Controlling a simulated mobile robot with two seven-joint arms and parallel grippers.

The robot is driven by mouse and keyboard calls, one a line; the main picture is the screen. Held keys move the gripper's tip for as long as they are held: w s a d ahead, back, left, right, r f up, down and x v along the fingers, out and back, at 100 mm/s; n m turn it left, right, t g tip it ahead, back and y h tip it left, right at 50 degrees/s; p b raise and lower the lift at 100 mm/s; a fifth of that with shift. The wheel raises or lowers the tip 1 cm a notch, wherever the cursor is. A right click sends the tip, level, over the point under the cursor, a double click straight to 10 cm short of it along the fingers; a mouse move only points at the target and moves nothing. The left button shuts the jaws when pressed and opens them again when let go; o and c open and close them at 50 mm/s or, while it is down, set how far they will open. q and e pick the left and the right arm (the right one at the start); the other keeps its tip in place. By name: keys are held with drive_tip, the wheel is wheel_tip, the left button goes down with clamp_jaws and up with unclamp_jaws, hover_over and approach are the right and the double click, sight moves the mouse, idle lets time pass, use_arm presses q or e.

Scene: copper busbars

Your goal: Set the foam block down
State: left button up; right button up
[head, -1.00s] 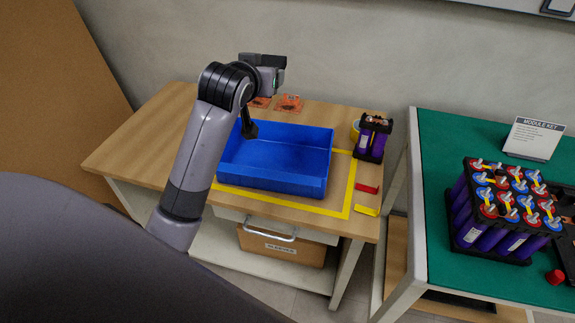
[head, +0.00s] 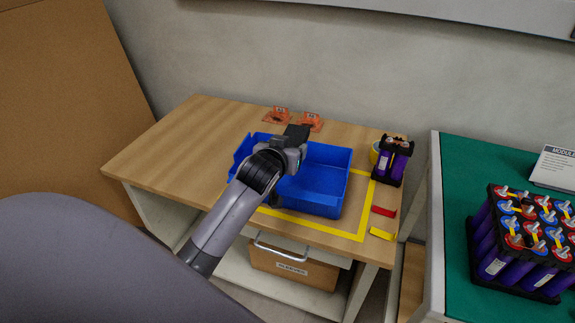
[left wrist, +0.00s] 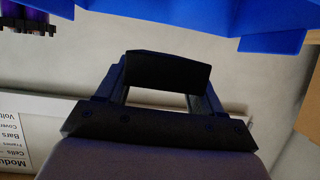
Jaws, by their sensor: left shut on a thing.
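My left gripper (head: 293,146) is in front of the blue bin's back part in the head view and hides some of it. It is shut on a dark, nearly black block, the foam block (head: 297,133). In the left wrist view the foam block (left wrist: 168,70) sits crosswise between the two fingers of the gripper (left wrist: 160,88), held off any surface there. The gap between the block and the bin or table cannot be judged. My right gripper is not in view.
The blue bin (head: 325,195) stands inside a yellow taped outline on the wooden table (head: 180,145). Orange holders (head: 311,122) stand behind it. A purple cell module (head: 393,160), a red strip (head: 383,211) and a yellow strip (head: 382,233) are on the right. Table left of the bin is clear.

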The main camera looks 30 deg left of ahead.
use_arm(q)
wheel_tip(320, 180, down, 4)
drive_tip(key=shift+f+b, duration=0.25)
drive_tip(key=shift+b, duration=0.1)
drive_tip(key=shift+f, duration=0.65)
drive_tip(key=o, duration=1)
